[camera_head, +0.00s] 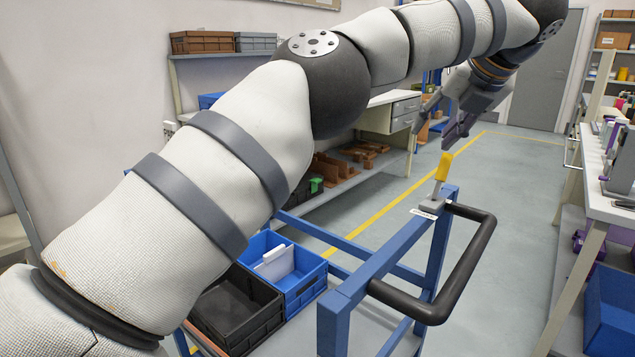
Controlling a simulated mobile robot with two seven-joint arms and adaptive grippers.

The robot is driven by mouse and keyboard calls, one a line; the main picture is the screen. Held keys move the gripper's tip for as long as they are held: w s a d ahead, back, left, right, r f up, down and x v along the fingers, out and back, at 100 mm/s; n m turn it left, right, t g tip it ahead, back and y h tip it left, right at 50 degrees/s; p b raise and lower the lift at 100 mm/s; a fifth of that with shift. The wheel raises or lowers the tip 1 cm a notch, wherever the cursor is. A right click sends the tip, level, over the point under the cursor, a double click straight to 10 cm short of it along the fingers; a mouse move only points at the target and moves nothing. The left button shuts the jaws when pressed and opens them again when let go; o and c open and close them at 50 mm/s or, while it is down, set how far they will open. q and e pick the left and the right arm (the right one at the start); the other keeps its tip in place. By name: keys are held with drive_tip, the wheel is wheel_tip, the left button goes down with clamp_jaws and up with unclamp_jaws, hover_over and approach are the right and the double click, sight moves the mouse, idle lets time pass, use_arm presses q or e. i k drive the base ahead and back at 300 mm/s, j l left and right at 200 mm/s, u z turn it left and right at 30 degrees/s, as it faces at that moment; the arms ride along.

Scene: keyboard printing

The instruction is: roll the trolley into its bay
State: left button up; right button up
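The trolley has a blue frame (385,262), a black push handle (462,280) on its right side, and a grey lower deck. A yellow-gripped lever (444,166) stands up from a small grey mount on the frame's corner. My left gripper (438,127) is just above the lever, its dark fingers spread apart with nothing visible between them. It appears clear of the lever and the handle. My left arm crosses the picture and hides part of the trolley. My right gripper is out of view. Yellow floor lines (408,194) run behind the trolley; which area is its bay cannot be told.
A blue crate (306,262) holding a white item and a black crate (240,308) sit low on the trolley. A workbench (398,97) lines the left wall. A white table (595,195) stands at the right, a blue bin (612,310) below it. The floor between is clear.

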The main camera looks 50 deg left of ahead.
sight(340, 323)
drive_tip(key=u, duration=1.7)
